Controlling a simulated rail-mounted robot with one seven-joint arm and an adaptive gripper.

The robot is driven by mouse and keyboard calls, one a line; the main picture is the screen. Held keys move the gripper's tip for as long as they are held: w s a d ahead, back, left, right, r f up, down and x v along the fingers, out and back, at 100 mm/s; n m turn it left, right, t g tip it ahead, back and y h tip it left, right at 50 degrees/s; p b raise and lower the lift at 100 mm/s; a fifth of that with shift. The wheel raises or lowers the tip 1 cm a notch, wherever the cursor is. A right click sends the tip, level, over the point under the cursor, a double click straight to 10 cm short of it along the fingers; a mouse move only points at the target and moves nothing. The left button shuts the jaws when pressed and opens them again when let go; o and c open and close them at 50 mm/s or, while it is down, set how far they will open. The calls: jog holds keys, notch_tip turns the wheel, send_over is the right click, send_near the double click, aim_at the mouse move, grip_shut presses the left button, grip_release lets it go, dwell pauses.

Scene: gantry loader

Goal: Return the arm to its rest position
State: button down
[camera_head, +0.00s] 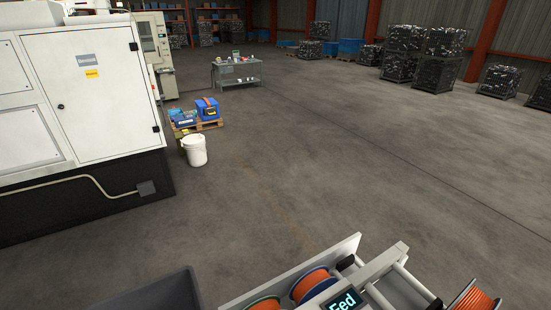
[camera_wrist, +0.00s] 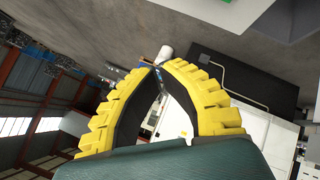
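My gripper (camera_wrist: 157,67) shows in the wrist view as two curved yellow fingers with dark inner faces. The wrist camera is tilted, so the floor, machine and shed wall appear turned. My gripper points across open space, apart from any object. The head view does not clearly show my arm or gripper.
A large white machine (camera_head: 90,95) stands at left in the head view. A white bucket (camera_head: 194,151) and a pallet (camera_head: 207,124) with blue boxes are beside it. Orange spools (camera_head: 310,284) sit at the bottom. Wide floor (camera_head: 340,150) is clear; wire crates (camera_head: 437,70) stand far right.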

jog(key=w+d+r+m+t+p, duration=0.1)
jog(key=d+r+m+t+p, duration=0.1)
jog(key=r, duration=0.5)
jog(key=w+d+r+m+t+h+p, duration=0.1)
jog(key=r+t+p, duration=0.15)
jog(key=r, duration=0.55)
jog(key=w+d+r+m+t+p, duration=0.1)
jog(key=w+d+r+m+t, duration=0.15)
jog(key=r, duration=0.45)
jog(key=s+r+m+t+h, duration=0.1)
jog(key=s+r+m+t, duration=0.4)
jog(key=r, duration=0.5)
jog(key=shift+s+r+m+t, duration=0.25)
jog(key=shift+m+t, duration=0.15)
jog(key=shift+m, duration=0.05)
